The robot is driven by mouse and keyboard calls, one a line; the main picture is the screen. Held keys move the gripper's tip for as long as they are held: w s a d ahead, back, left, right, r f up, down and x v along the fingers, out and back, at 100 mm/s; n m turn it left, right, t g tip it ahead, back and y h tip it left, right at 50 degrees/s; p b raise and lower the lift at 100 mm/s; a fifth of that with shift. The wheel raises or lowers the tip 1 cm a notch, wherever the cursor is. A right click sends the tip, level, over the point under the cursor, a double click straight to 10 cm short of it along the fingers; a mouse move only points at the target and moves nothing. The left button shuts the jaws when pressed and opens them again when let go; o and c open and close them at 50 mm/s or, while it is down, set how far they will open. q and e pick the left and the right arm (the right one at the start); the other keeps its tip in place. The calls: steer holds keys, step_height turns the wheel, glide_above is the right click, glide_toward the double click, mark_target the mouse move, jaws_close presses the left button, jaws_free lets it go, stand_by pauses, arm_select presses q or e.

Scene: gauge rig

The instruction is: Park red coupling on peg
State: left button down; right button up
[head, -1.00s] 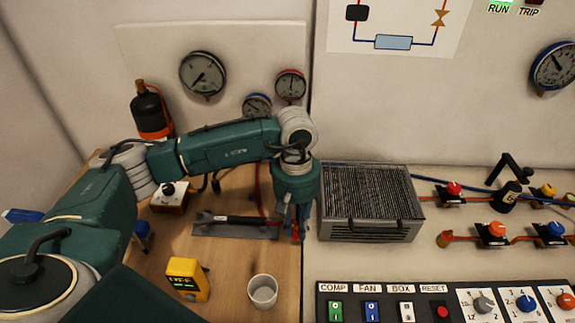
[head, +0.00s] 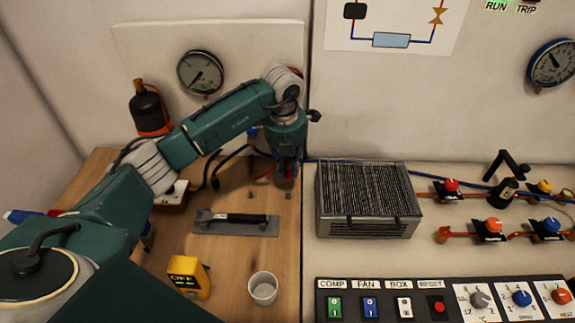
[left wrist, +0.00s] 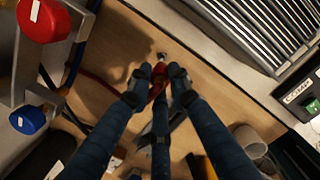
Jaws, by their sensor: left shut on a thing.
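My left gripper (head: 287,172) points down over the back of the wooden bench, near the panel. In the left wrist view its fingers (left wrist: 159,82) are closed around the red coupling (left wrist: 159,72), which shows between the fingertips. A red hose (left wrist: 95,80) runs from the left toward it. A small silvery peg-like piece (left wrist: 162,57) shows just beyond the coupling; I cannot tell whether they touch. In the head view, two small grey upright pieces, at left (head: 260,183) and right (head: 287,195), stand on the bench near the gripper. My right gripper is not in view.
A trowel-like tool (head: 237,222) lies in front of the gripper. A finned metal box (head: 368,205) stands close on the right. A cup (head: 263,289) and a yellow meter (head: 188,277) are nearer.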

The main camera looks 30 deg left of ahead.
arm_select(q)
steer(key=shift+w+a+n, duration=0.1)
steer(key=shift+w+n, duration=0.05)
steer(key=shift+n, duration=0.15)
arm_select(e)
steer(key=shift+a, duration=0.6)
arm_select(q)
steer(key=shift+f+b, duration=1.6)
steer(key=shift+f, duration=1)
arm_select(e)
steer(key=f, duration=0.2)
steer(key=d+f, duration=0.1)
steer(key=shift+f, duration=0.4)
arm_select(q)
steer(key=shift+b, duration=0.3)
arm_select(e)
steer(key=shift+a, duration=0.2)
arm_select(q)
steer(key=shift+f, duration=0.1)
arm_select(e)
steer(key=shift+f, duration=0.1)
arm_select(q)
steer(key=shift+f, duration=0.15)
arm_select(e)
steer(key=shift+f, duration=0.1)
arm_select(q)
steer(key=shift+f+b, duration=0.8)
steer(key=shift+f, duration=0.05)
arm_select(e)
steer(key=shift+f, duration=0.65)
